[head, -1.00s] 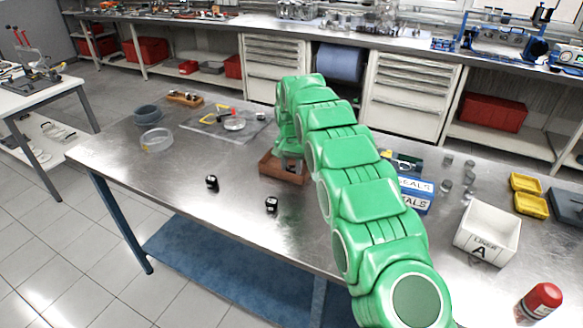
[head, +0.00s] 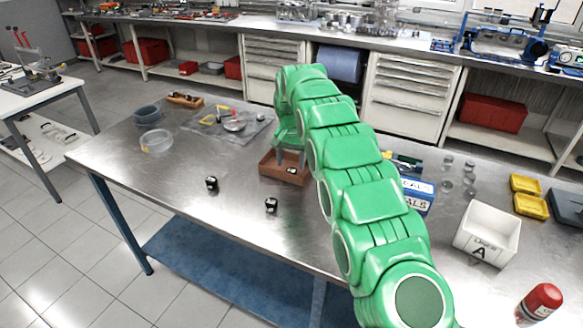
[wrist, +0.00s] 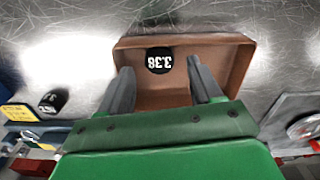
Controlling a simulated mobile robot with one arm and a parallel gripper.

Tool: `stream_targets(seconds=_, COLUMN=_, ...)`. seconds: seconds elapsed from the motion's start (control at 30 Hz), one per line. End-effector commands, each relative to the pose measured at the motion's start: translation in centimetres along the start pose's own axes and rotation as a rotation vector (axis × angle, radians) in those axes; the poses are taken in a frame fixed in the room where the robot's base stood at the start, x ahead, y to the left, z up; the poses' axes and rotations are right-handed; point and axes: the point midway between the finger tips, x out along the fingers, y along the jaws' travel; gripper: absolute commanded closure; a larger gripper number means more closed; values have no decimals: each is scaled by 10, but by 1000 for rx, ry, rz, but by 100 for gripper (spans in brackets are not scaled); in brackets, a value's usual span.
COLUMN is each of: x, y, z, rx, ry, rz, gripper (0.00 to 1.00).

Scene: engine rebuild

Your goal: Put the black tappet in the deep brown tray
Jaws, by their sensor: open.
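The deep brown tray (head: 268,168) stands on the steel table below my gripper (head: 291,161); it also shows in the wrist view (wrist: 238,62). A black tappet (head: 291,170) lies inside the tray. In the wrist view this tappet (wrist: 159,61) shows white "3.38" markings and sits by the tray wall, between the line of my fingertips. My gripper (wrist: 160,70) is open, its two fingers apart and clear of the tappet at both sides. How far the fingertips are above the tray floor is hard to tell.
Two other black tappets (head: 212,183) (head: 271,204) stand on the table in front. Another black piece (wrist: 53,101) lies beside the tray in the wrist view. A blue seals box (head: 417,195), a white bin marked A (head: 487,232) and a clear tub (head: 156,141) are around.

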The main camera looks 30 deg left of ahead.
Motion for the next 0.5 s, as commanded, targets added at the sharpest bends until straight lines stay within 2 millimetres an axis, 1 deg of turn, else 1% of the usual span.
stream_targets(seconds=0.03, x=-9, y=0, z=-1, rx=0, ry=4, rz=-3, gripper=35)
stream_targets(seconds=0.1, x=-21, y=0, z=-1, rx=0, ry=4, rz=-2, gripper=35)
stream_targets(seconds=0.4, x=-58, y=0, z=-1, rx=0, ry=5, rz=-3, gripper=35)
stream_targets(seconds=0.5, x=-67, y=0, z=-1, rx=0, ry=2, rz=-2, gripper=35)
